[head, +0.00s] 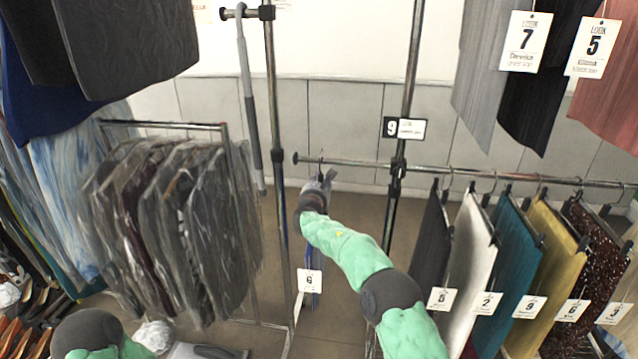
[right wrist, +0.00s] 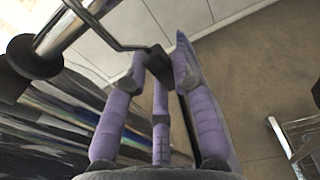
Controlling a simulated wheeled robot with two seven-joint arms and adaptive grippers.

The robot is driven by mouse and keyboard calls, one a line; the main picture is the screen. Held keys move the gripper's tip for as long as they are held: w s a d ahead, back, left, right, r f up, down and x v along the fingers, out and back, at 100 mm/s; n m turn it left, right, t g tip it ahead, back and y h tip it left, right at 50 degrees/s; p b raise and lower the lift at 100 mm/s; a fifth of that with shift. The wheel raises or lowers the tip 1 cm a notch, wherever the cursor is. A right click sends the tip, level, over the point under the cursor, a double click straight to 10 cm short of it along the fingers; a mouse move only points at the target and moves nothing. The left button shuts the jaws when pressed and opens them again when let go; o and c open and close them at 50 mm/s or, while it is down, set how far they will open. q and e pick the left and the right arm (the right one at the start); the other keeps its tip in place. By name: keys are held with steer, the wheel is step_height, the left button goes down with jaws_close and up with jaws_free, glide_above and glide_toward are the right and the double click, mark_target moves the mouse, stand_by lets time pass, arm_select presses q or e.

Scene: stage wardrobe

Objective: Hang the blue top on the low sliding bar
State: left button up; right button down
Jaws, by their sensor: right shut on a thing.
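My right gripper (head: 318,187) is just below the left end of the low sliding bar (head: 345,162). In the right wrist view its purple fingers (right wrist: 158,72) are shut on the dark block of a hanger, whose thin metal hook (right wrist: 112,40) reaches up past the bar (right wrist: 75,22) and its black end cap (right wrist: 32,57). I cannot tell whether the hook rests on the bar. The blue top (head: 316,283) hangs below the gripper, seen nearly edge-on behind a white tag (head: 309,281); my arm hides part of it. My left gripper is out of view.
Several garments, including a teal one (head: 515,262), hang farther right on the low bar. An upright post with a black clamp (head: 397,168) crosses it. Plastic-covered garments (head: 185,225) hang on a rack at left. The bar between its left end and the clamp is clear.

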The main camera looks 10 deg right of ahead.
steer(key=shift+f+b, duration=0.35)
steer(key=shift+f, duration=0.1)
steer(key=shift+f, duration=0.6)
steer(key=c, duration=0.9)
jaws_free()
steer(key=shift+c, duration=0.2)
